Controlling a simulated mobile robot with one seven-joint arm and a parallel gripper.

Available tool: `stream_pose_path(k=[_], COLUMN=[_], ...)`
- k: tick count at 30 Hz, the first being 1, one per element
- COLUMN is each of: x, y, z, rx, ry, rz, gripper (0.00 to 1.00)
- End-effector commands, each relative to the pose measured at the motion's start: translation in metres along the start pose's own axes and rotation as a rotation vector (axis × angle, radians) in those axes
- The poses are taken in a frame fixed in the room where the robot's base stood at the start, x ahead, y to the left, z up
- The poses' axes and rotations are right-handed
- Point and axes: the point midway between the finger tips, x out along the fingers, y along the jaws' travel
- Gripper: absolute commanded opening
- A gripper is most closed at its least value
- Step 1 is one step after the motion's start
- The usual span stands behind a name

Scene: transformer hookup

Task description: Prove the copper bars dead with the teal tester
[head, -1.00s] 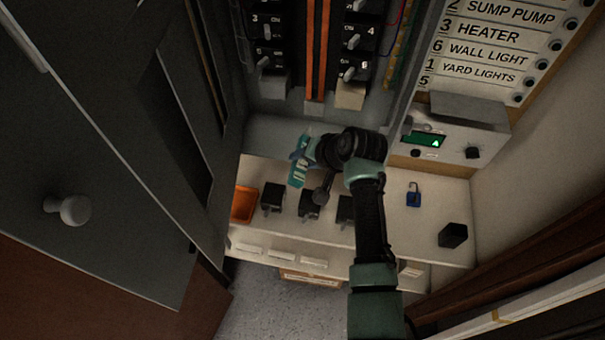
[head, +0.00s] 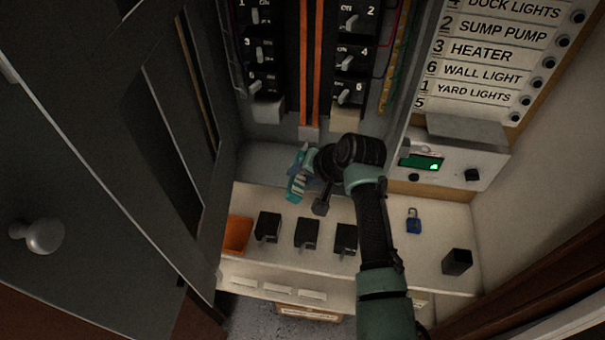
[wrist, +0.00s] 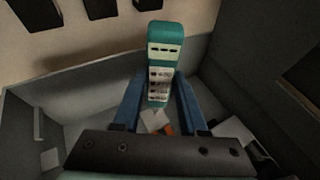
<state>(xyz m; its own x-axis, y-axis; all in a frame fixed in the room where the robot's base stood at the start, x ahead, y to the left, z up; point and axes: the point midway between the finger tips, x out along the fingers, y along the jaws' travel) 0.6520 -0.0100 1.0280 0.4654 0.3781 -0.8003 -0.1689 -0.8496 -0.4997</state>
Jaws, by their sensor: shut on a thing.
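The teal tester (head: 296,187) is held in my gripper (head: 306,172), above the shelf and below the breaker panel. In the wrist view the tester (wrist: 165,52) stands between the two blue fingers of my gripper (wrist: 157,105), with its pale labelled face showing. The fingers are shut on its sides. The two orange copper bars (head: 311,60) run vertically between the breaker columns, above the tester and apart from it. A small orange patch below the tester in the wrist view is too small to identify.
Several black breakers (head: 306,234) sit on the shelf (head: 400,262) beside an orange tray (head: 237,235). A blue padlock (head: 413,221) and a black block (head: 457,262) lie to the right. A grey door (head: 110,150) stands open at left. A box with a green display (head: 422,162) is at right.

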Motion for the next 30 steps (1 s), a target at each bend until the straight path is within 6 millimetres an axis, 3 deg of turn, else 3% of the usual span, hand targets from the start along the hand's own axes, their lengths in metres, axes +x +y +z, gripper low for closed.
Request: stream_pose_path(k=[30], x=[0.0038], y=[0.0007], z=[-0.0088], rx=[-0.001], ry=[0.001], rz=[0.001], gripper=[0.0])
